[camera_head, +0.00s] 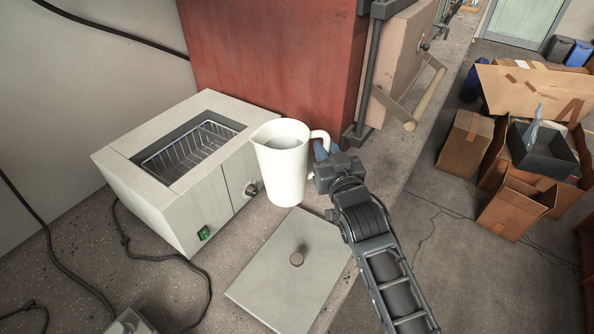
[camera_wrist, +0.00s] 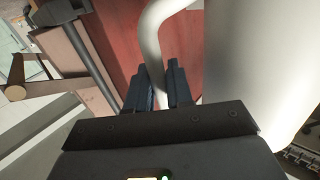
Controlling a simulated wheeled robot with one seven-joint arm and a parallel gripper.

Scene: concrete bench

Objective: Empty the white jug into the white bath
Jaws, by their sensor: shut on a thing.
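The white jug (camera_head: 281,163) is held upright in the head view, just right of the white bath, with its spout toward the bath. My gripper (camera_head: 326,160) is at the jug's handle on its right side and is shut on it. In the wrist view my gripper's fingers (camera_wrist: 160,88) close around the white handle, and the jug body (camera_wrist: 258,70) fills the right side. The white bath (camera_head: 172,208) is open at the top, with a wire basket inside. I cannot tell how much is in the jug.
A grey lid (camera_head: 299,275) with a round knob lies on the bench in front of the jug. A red panel (camera_head: 272,60) stands behind. Black cables (camera_head: 160,257) run along the bench by the bath. Cardboard boxes (camera_head: 466,142) are on the floor to the right.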

